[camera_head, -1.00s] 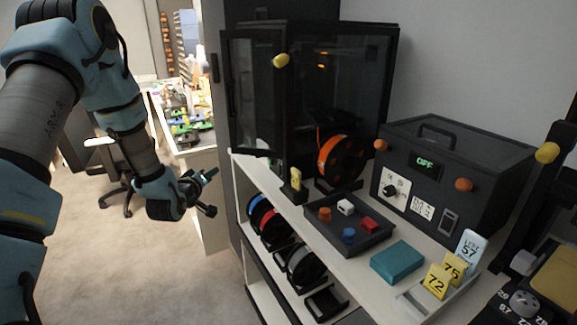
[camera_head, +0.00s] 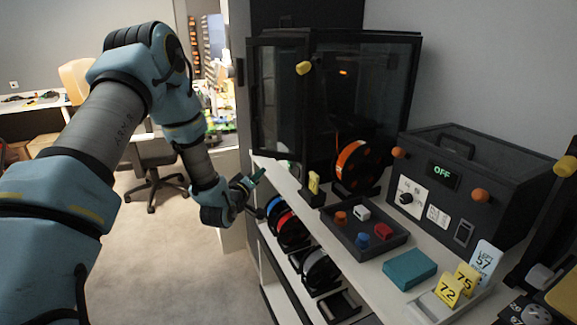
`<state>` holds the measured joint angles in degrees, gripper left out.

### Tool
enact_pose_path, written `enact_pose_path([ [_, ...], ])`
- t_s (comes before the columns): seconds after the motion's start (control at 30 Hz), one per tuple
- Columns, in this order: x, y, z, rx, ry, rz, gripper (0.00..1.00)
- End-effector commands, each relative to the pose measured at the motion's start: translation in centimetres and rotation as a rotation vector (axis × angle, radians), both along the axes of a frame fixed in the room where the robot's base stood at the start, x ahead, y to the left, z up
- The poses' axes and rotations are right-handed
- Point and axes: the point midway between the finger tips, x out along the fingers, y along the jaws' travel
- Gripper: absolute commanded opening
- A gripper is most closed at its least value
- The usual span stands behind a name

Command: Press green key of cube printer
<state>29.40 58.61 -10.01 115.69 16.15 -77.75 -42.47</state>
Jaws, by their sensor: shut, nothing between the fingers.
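A black box-shaped printer (camera_head: 365,85) with dark clear panels stands at the back of the white shelf unit. I take it to be the cube printer. Its front panel (camera_head: 280,100) has a yellow knob (camera_head: 303,68) at the upper right. My gripper (camera_head: 257,179) is at the shelf's left edge, low and in front of the printer, apart from the panel. Its fingers are small and dark; nothing shows between them.
A dark tray (camera_head: 372,250) holds orange, white, blue and red blocks. A black box (camera_head: 475,185) showing OFF stands at right, with a teal block (camera_head: 410,269) and yellow number tags (camera_head: 449,291) before it. Open floor (camera_head: 190,260) and a chair (camera_head: 155,160) lie left.

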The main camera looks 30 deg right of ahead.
Motion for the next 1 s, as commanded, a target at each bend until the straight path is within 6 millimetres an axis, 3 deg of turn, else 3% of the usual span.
enact_pose_path([
  [0.4, -0.6, -5.2, -0.2, 0.000, -0.001, -0.001, 0.00],
  [1.0, -0.8, -6.2, 0.0, 0.001, 0.001, 0.000, 0.00],
])
